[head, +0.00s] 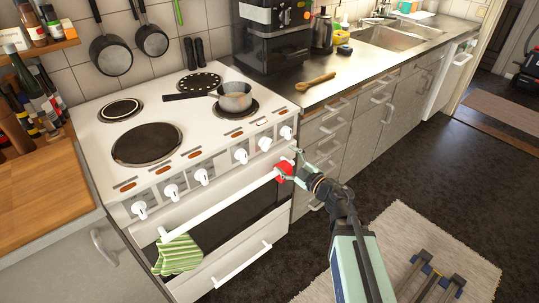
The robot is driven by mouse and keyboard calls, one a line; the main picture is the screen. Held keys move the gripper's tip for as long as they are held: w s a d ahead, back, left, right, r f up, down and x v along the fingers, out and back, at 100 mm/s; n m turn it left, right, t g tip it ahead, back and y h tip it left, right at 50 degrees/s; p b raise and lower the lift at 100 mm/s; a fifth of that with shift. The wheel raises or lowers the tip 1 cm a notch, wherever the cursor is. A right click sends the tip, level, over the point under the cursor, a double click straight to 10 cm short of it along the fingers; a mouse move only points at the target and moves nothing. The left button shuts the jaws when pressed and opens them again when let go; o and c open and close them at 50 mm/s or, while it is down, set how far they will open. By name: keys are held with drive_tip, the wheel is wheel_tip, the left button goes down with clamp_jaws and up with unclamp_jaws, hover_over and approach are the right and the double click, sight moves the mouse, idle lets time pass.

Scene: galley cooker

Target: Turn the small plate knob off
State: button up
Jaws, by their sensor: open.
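The white cooker (95,180) has a row of white knobs along its front panel. They include a far-left knob (139,208), a middle knob (241,156) and a far-right knob (286,132). I cannot read which one belongs to the small plate, nor their settings. My gripper (290,166) is open in front of the cooker's right end, below the far-right knob and near the oven handle's right end. It appears apart from the knobs. A red patch (284,171) shows beside its fingers.
The oven handle (222,207) runs across the cooker front, with a green striped cloth (178,255) on its left end. A wooden spoon (316,82) lies on the counter at right. Drawers (322,124) stand right of the cooker. Dark floor (400,160) is open at right.

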sight(269, 146)
drive_tip(key=x, duration=0.9)
drive_tip(key=c, duration=1.2)
